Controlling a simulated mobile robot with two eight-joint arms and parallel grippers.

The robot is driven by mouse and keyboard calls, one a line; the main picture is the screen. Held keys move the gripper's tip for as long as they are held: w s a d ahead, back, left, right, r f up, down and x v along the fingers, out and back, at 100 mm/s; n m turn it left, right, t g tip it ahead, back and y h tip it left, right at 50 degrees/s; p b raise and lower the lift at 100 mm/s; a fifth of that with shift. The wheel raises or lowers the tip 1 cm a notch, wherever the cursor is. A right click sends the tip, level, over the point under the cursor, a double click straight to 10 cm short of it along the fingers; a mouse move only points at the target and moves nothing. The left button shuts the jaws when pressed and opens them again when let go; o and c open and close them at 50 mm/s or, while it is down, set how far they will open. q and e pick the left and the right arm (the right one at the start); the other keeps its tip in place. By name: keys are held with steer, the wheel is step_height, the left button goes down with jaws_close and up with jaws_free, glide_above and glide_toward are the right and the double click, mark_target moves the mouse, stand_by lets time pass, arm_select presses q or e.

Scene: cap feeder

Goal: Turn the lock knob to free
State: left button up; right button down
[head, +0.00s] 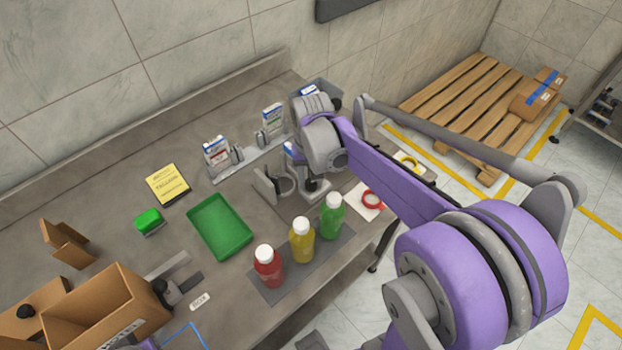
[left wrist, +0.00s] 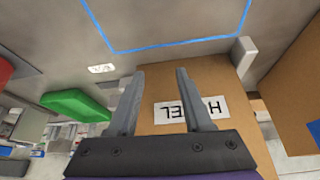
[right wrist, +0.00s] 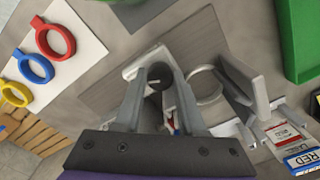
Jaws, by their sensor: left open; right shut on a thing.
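A dark round lock knob (right wrist: 155,84) shows in the right wrist view, by a pale grey bracket (right wrist: 147,62) on the cap feeder's flat plate (right wrist: 186,43). My right gripper (right wrist: 161,82) is over it with a finger on either side, shut on what looks like this knob. The knob's marking cannot be read. A pale ring (right wrist: 206,85) and an upright plate (right wrist: 243,80) stand beside it. In the head view the feeder (head: 315,190) is partly hidden by my right arm. My left gripper (left wrist: 160,75) is open and empty, in front of a labelled cardboard box (left wrist: 215,78).
Red (head: 268,270), yellow (head: 302,243) and green (head: 333,218) bottles with white caps stand on a grey mat close to the feeder. A green tray (head: 190,222) lies to the left. Coloured rings lie on a white card (right wrist: 85,22).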

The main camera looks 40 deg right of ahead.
mark_target(311, 182)
steer(key=shift+m, duration=0.6)
arm_select(q)
steer(key=shift+f, duration=0.1)
arm_select(e)
steer(key=c, duration=0.5)
jaws_free()
arm_select(q)
steer(key=shift+w+r+p, duration=0.15)
steer(key=shift+r+p, duration=0.25)
steer(key=shift+r, duration=0.15)
arm_select(e)
step_height(311, 182, up, 11)
